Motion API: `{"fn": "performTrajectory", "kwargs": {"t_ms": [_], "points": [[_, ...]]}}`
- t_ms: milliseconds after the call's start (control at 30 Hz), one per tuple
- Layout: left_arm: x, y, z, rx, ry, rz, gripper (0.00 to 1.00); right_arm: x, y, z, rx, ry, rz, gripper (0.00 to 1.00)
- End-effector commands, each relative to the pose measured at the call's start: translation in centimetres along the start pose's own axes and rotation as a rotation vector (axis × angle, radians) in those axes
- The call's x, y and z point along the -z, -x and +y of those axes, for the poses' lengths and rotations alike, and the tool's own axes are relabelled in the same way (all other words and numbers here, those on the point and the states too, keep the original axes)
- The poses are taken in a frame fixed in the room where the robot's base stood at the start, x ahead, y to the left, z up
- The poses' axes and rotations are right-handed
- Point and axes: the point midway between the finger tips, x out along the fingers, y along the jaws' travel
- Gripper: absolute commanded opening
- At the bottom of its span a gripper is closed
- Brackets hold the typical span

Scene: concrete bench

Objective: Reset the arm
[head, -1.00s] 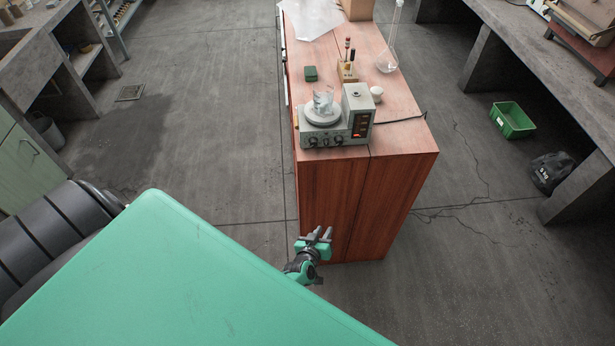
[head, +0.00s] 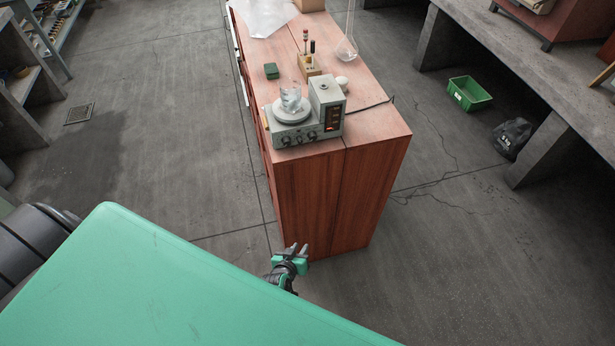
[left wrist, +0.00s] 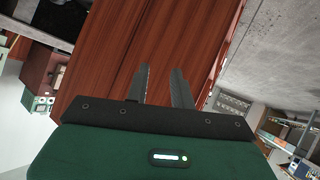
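My left gripper (head: 297,249) is low in the head view, beside the lower near end of the wooden cabinet (head: 345,195). Its two grey fingers are apart with nothing between them. In the left wrist view the same gripper (left wrist: 160,70) shows two separated fingers in front of the red-brown wood panel (left wrist: 190,35); I cannot tell how close they are to it. My right gripper is in neither view.
A green crate (head: 469,93) and black bag (head: 511,137) lie on the floor at right. Floor left of the cabinet is clear.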

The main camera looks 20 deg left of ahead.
Motion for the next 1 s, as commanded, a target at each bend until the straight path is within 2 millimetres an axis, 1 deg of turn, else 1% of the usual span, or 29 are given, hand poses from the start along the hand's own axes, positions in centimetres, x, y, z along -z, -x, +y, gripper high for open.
{"fn": "performTrajectory", "kwargs": {"t_ms": [200,267,300,367,467,500,567,600,667,700,800,833,900,1000], "points": [[-0.1,0.0,-0.1,0.0,-0.002,-0.003,0.24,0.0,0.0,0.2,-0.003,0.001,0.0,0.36],[-1.0,0.2,-0.2,-0.002,-0.012,-0.022,0.24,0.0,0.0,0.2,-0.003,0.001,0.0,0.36],[-2.0,0.5,-0.5,-0.004,-0.026,-0.046,0.24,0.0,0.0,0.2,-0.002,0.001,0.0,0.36],[-4.4,1.2,-1.1,-0.008,-0.058,-0.101,0.24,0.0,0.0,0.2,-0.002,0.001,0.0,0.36],[-10.2,3.4,-2.7,-0.017,-0.134,-0.241,0.24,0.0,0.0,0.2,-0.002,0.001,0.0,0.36],[-12.8,4.6,-3.6,-0.02,-0.169,-0.307,0.24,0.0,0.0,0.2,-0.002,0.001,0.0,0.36],[-16.7,6.7,-5.2,-0.022,-0.225,-0.409,0.24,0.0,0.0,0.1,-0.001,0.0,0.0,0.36],[-19.1,8.3,-6.3,-0.021,-0.262,-0.475,0.24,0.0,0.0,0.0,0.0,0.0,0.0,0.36],[-22.5,10.7,-8.1,-0.019,-0.315,-0.572,0.24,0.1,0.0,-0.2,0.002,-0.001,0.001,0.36],[-24.5,12.4,-9.4,-0.016,-0.349,-0.633,0.24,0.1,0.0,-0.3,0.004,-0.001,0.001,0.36],[-28.4,16.5,-12.2,-0.006,-0.423,-0.766,0.24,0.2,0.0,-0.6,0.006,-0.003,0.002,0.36],[-29.4,17.5,-13.1,-0.003,-0.443,-0.8,0.24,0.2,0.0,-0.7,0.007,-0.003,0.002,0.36],[-31.0,19.7,-14.6,0.004,-0.481,-0.864,0.24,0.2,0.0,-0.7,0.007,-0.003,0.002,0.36],[-32.4,21.7,-16.0,0.012,-0.515,-0.922,0.24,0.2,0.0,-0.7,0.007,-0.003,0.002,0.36]]}}
